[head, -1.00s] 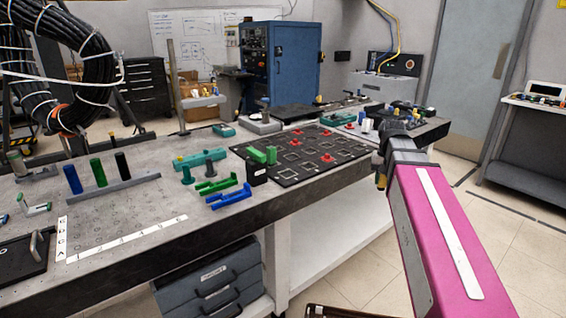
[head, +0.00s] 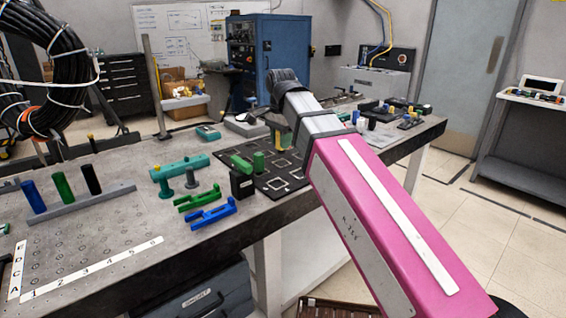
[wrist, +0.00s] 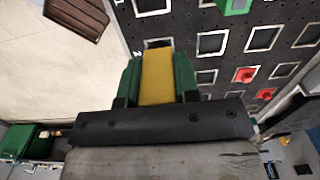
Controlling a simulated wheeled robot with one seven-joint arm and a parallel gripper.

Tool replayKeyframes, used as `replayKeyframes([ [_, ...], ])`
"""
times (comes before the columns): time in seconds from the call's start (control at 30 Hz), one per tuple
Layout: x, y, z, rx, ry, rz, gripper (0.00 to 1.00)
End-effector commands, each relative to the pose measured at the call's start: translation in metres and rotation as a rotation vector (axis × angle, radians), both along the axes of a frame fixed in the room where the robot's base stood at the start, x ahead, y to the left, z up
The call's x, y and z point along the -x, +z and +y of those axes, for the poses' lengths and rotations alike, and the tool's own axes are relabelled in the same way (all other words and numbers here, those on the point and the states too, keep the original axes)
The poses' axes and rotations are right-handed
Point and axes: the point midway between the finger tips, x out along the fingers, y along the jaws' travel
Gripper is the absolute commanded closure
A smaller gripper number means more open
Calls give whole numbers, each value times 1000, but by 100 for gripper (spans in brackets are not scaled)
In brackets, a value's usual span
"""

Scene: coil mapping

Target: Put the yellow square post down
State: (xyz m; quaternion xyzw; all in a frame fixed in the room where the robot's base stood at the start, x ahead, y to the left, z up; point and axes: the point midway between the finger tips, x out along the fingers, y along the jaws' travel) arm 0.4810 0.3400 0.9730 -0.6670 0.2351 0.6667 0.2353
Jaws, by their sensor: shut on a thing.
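My gripper (wrist: 157,72) has green fingertips and is shut on the yellow square post (wrist: 157,80), which sits between them in the wrist view. The post's lower end is hidden, so I cannot tell whether it touches anything. The black board (wrist: 210,25) with white square outlines lies beyond and to the right of the gripper, with pale floor on the left.
Red pieces (wrist: 244,75) and a green piece (wrist: 235,6) stand on the board. Several outlined squares look empty.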

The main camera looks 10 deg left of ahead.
Motion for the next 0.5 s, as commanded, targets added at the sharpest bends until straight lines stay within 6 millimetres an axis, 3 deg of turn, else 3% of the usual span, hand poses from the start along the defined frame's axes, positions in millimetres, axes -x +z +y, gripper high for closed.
replayKeyframes([
  [0.17, 4, 4, 12, 1, -28, 1, 100],
  [0.5, -57, -31, 18, 1, -31, 2, 100],
])
